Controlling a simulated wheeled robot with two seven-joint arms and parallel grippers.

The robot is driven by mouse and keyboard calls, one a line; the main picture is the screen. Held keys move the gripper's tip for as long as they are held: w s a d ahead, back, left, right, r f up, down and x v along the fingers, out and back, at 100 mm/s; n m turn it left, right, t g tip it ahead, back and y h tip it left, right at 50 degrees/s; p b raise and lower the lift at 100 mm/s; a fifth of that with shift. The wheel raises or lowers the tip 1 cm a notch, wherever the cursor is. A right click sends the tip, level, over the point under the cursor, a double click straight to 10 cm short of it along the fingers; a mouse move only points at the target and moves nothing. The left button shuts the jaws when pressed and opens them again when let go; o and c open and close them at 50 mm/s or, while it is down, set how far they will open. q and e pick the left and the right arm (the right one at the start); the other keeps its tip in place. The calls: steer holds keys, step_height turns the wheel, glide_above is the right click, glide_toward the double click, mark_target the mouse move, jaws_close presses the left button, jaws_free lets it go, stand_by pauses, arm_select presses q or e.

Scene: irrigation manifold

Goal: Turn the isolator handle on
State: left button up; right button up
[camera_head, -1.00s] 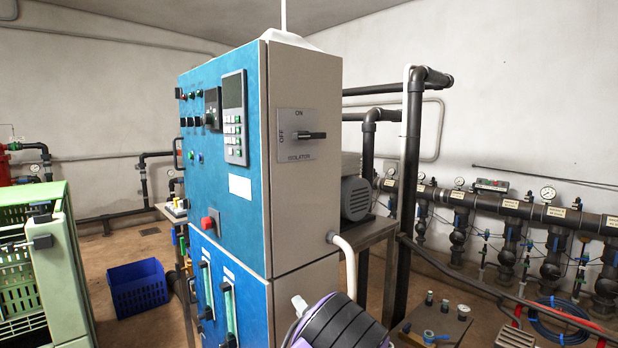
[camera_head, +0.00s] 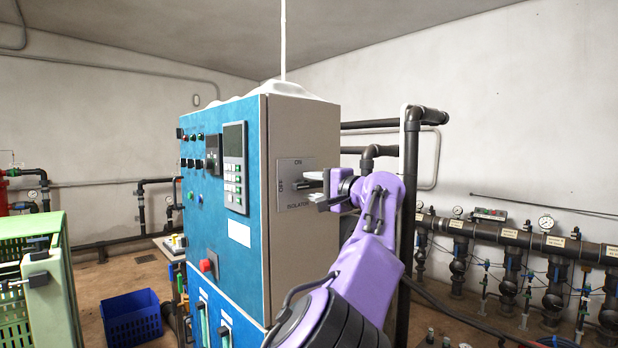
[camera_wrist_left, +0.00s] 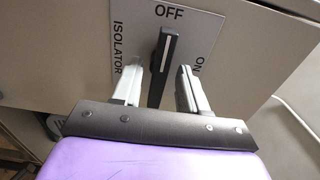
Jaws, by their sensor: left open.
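The isolator plate (camera_head: 288,168) is on the narrow grey side of the cabinet, lettered ON, OFF and ISOLATOR. In the left wrist view the black isolator handle (camera_wrist_left: 165,55) stands out from the plate, and its white line points toward OFF at the top. ON is to the right there. My left gripper (camera_head: 318,187) is open in front of the plate. In the wrist view its two fingers (camera_wrist_left: 159,78) lie on either side of the handle, with gaps visible. In the head view the fingers largely hide the handle. My right gripper is not in view.
The blue cabinet front (camera_head: 222,225) carries buttons, a keypad and a red knob (camera_head: 207,266). Black pipes (camera_head: 411,150) rise behind my left arm. A green crate (camera_head: 68,285) and a blue crate (camera_head: 131,318) are at the left. Valves and gauges line the right wall.

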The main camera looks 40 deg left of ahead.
arm_select(q)
steer(key=shift+a+r, duration=0.1)
steer(key=shift+a, duration=0.75)
steer(key=shift+w+a, duration=0.1)
steer(key=shift+w, duration=0.05)
jaws_close()
steer(key=f+m+b, duration=0.1)
steer(key=m+b, duration=0.1)
steer(key=b, duration=0.1)
steer(key=shift+m+b, duration=0.4)
steer(key=shift+b, duration=0.25)
steer(key=shift+r+m, duration=0.25)
steer(key=shift+m, duration=0.55)
steer(key=shift+r+m, duration=0.1)
steer(key=shift+m, duration=1.3)
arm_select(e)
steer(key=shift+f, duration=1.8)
arm_select(q)
jaws_free()
